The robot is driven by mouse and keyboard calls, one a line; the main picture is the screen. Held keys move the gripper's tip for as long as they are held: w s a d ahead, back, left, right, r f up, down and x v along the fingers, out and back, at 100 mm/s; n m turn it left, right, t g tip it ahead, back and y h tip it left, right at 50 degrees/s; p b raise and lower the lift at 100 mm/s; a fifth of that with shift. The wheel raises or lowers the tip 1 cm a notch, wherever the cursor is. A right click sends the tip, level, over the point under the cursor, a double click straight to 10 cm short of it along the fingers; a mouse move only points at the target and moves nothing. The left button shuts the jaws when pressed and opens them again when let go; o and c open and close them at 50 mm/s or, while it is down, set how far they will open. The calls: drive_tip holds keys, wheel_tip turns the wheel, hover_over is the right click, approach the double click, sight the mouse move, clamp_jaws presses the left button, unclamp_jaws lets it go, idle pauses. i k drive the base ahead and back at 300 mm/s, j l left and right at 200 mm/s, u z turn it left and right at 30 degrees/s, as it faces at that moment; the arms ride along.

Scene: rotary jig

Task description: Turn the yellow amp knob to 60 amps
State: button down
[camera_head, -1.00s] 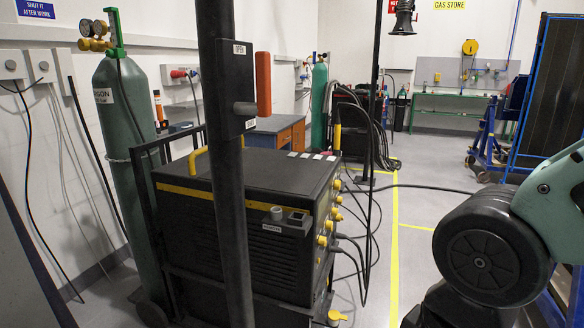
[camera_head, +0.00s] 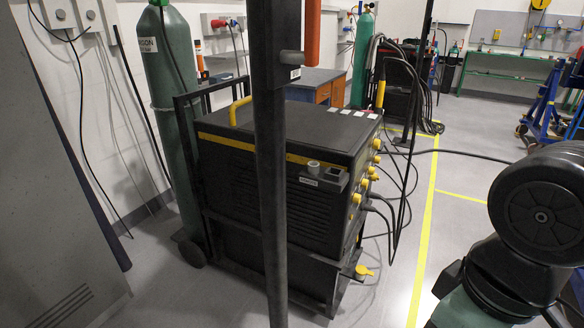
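The black welding machine with a yellow stripe (camera_head: 235,190) stands on a cart in the middle of the head view. Several yellow knobs (camera_head: 376,160) stick out along its right-hand face, which I see almost edge-on. I cannot tell which one is the amp knob, and no scale or setting is readable. Part of my arm shows at the lower right, apart from the machine. My gripper is not in view.
A dark upright post (camera_head: 271,200) stands in front of the machine. A green gas cylinder (camera_head: 172,110) stands at its left. Black cables (camera_head: 398,190) hang and trail at its right. Open floor with a yellow line (camera_head: 425,230) lies between the machine and my arm.

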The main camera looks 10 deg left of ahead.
sight(377, 142)
drive_tip(key=i+l+u, duration=0.1)
drive_tip(key=i+l, duration=1.95)
drive_tip(key=l, duration=0.15)
